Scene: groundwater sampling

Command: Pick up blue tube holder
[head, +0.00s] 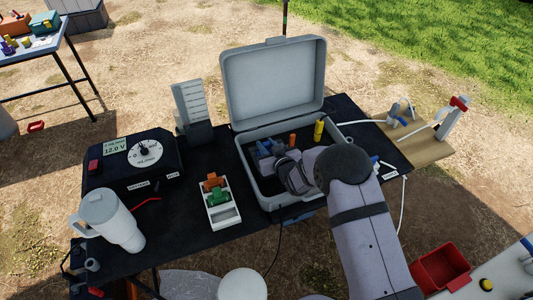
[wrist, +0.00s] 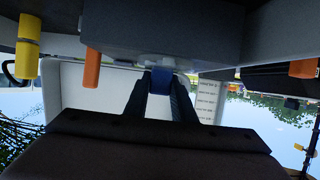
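The blue tube holder (wrist: 161,80) shows in the wrist view between the tips of my gripper's (wrist: 160,92) two dark fingers. The fingers lie close along both its sides; I cannot tell whether they press on it. In the head view, my gripper (head: 275,156) reaches down into the left part of the open grey case (head: 279,202). The blue holder (head: 264,146) shows there in part at the fingers, and my wrist and arm cover much of the case.
An orange piece (head: 293,139) and a yellow one (head: 318,130) stand in the case near my gripper. The raised lid (head: 274,83) is behind. A white tray (head: 222,219) with an orange and a green holder lies left of the case. A meter box (head: 132,163) and a white mug (head: 108,219) are further left.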

